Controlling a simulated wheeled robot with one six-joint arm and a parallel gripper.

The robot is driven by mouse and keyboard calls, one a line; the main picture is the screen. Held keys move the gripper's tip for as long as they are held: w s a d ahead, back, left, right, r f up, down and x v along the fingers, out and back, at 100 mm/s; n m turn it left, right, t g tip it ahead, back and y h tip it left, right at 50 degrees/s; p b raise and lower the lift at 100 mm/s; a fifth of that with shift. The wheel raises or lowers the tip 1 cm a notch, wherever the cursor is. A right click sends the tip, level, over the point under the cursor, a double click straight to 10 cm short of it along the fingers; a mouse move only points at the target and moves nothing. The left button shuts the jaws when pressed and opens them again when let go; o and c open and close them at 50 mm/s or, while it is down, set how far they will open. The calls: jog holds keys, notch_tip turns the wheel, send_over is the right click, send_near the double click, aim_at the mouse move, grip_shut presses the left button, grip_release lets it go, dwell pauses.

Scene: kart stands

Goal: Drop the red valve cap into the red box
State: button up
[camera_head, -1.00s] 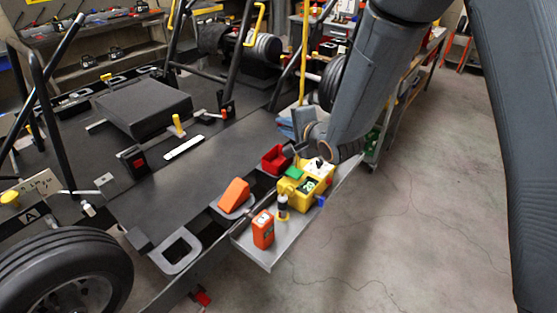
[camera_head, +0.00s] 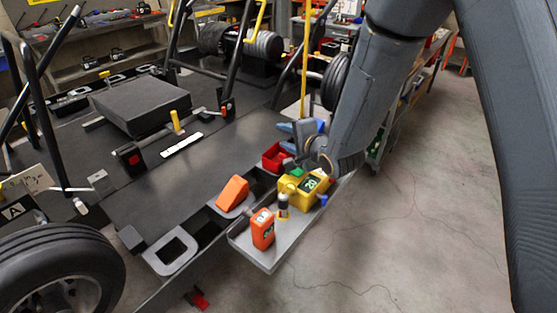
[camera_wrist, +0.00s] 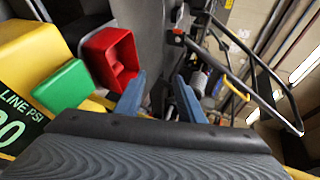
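The red box (camera_head: 275,157) is a small open red bin on the grey side shelf, beside the yellow pressure unit. It also shows in the wrist view (camera_wrist: 102,58), left of my fingers, with its open side partly in sight. My gripper (camera_head: 303,127) is over the far end of the shelf, just beyond the red box. In the wrist view my gripper's two blue fingers (camera_wrist: 160,82) stand apart with nothing seen between them. I cannot make out the red valve cap in any view; it may be hidden inside the box or behind my arm.
The yellow unit (camera_head: 293,195) with a green block (camera_head: 298,172) stands close to the box. An orange-red canister (camera_head: 262,229), a small black-and-white bottle (camera_head: 283,206) and an orange wedge (camera_head: 233,192) are nearer. A yellow pole (camera_head: 304,60) rises behind my gripper.

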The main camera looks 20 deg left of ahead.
jog(key=b+v, duration=0.2)
jog(key=v, duration=0.5)
jog(key=shift+s+d, duration=0.25)
jog(key=shift+s, duration=0.05)
jog(key=shift+r, duration=0.15)
jog(key=s+d+f+n+g+h, duration=0.15)
jog(key=d+h, duration=0.25)
jog(key=d, duration=0.6)
jog(key=d+f+n+g+h, duration=0.1)
jog(key=d+f+n+h, duration=0.15)
jog(key=d, duration=0.65)
jog(key=s+d+r+n+g+h, duration=0.1)
jog(key=s+d+n+g+h, duration=0.2)
jog(key=s+d, duration=0.9)
jog(key=s+n+g, duration=0.2)
jog(key=s+g, duration=0.1)
jog(key=shift+s+d, duration=0.15)
jog(key=shift+s, duration=0.05)
